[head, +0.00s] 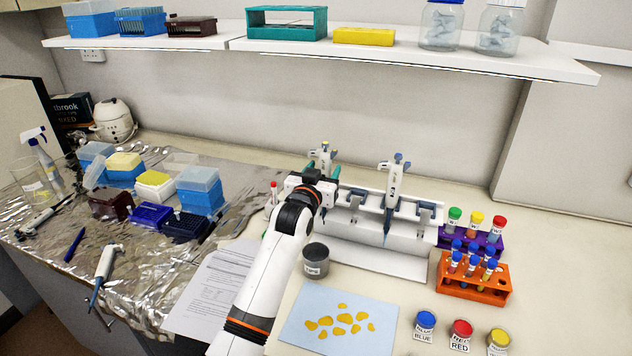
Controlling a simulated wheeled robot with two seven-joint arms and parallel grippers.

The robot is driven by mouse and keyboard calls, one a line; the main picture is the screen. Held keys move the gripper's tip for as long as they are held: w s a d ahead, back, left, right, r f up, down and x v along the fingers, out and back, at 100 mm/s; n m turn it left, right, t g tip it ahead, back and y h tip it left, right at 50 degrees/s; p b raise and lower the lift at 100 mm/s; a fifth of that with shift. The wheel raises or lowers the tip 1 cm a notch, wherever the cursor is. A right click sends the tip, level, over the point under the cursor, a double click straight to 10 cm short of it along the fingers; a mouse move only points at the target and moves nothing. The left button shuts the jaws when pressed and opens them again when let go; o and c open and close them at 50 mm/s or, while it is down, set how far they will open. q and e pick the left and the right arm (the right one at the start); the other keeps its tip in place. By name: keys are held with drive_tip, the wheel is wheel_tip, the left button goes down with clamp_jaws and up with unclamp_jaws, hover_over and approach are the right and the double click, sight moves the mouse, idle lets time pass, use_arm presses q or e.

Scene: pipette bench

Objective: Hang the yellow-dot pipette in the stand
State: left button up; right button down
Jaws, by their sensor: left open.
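The pipette with a yellow top (324,155) stands upright at the left end of the white stand (372,245). Its lower part is hidden behind my left gripper, so I cannot tell whether it rests in the slot. My left gripper (328,186) is open right in front of this pipette, at the stand's left end. I cannot see whether its fingers touch the pipette. A blue-marked pipette (391,190) hangs upright in a middle slot of the stand. Other slots show empty. My right gripper is not in view.
A grey cup (316,262) stands beside my arm, near a blue sheet with yellow shapes (340,322). Tube racks (473,275) stand right of the stand. More pipettes (103,264) and tip boxes (200,190) are on the foil at left. A shelf (400,58) runs above.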

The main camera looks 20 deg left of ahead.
use_arm(q)
drive_tip(key=s+b, duration=0.2)
drive_tip(key=s, duration=0.9)
drive_tip(key=shift+s+a, duration=0.2)
drive_tip(key=shift+s, duration=0.1)
